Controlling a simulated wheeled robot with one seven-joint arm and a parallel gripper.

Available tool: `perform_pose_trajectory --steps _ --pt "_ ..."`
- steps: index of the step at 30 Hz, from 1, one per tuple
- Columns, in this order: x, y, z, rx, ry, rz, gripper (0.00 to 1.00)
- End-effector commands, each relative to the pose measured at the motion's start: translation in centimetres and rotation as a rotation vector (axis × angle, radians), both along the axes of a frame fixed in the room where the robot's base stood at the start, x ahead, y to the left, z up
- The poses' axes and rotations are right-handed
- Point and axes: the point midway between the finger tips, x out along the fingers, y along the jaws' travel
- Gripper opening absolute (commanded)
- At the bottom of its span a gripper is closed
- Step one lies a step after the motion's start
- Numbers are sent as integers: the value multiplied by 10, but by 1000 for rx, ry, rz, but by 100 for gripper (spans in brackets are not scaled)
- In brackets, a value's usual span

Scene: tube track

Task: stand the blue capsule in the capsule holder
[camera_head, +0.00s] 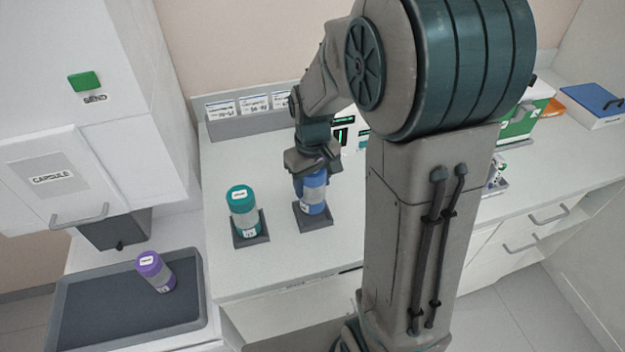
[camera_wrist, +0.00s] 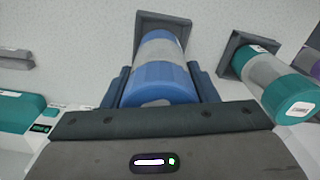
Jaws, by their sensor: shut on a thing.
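The blue capsule (camera_head: 314,190) stands upright in the head view, with its lower end at a dark square capsule holder (camera_head: 314,221) on the counter. My gripper (camera_head: 308,170) is above it and shut on its upper part. In the wrist view the blue capsule (camera_wrist: 160,72) lies between the two fingers of my gripper (camera_wrist: 160,88), its far end at the square holder (camera_wrist: 165,19). I cannot tell whether the capsule's base is fully seated in the holder.
A teal capsule (camera_head: 243,212) stands in a second holder (camera_head: 250,240) to the left. A purple capsule (camera_head: 155,270) is on the dark tray (camera_head: 100,318), below the capsule hatch (camera_head: 55,177). A grey label rack (camera_head: 250,122) stands at the counter's back.

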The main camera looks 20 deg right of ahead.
Motion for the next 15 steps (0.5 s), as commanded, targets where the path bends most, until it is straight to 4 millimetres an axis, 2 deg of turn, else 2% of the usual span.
perform_pose_trajectory --steps 6,15 --pt "0 0 -8 0 0 0 26" --pt "0 0 -8 0 0 0 26"
